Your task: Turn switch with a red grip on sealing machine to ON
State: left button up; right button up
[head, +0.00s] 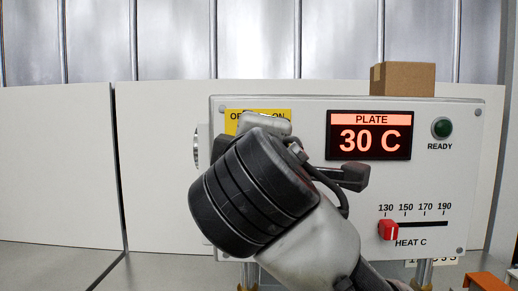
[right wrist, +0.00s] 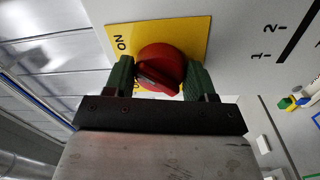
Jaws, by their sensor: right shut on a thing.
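The sealing machine (head: 468,195) faces me with a white front panel. Its switch with a red grip (right wrist: 160,62) sits on a yellow plate (right wrist: 195,32) in the right wrist view. "ON" is readable on the plate; another marking beside the knob is mostly covered. My right gripper (right wrist: 160,74) has a green finger on each side of the red knob and is shut on it. I cannot tell clearly which marking the grip points to. In the head view my right arm hides the switch, leaving only the top of the yellow plate (head: 275,114). My left gripper is out of view.
The panel has a display (head: 369,135) reading PLATE 30 C, a green READY lamp (head: 442,128) and a red heat slider (head: 388,230) near 130. A cardboard box (head: 403,79) is at the machine's top. An orange object (head: 487,282) is at lower right.

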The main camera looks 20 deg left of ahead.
dwell(0.3)
jog(key=o, duration=0.9)
jog(key=shift+s, duration=0.1)
jog(key=b+v, duration=0.2)
jog(key=v, duration=0.8)
jog(key=shift+s+d, duration=0.1)
jog(key=shift+s, duration=0.2)
jog(key=shift+f, duration=0.1)
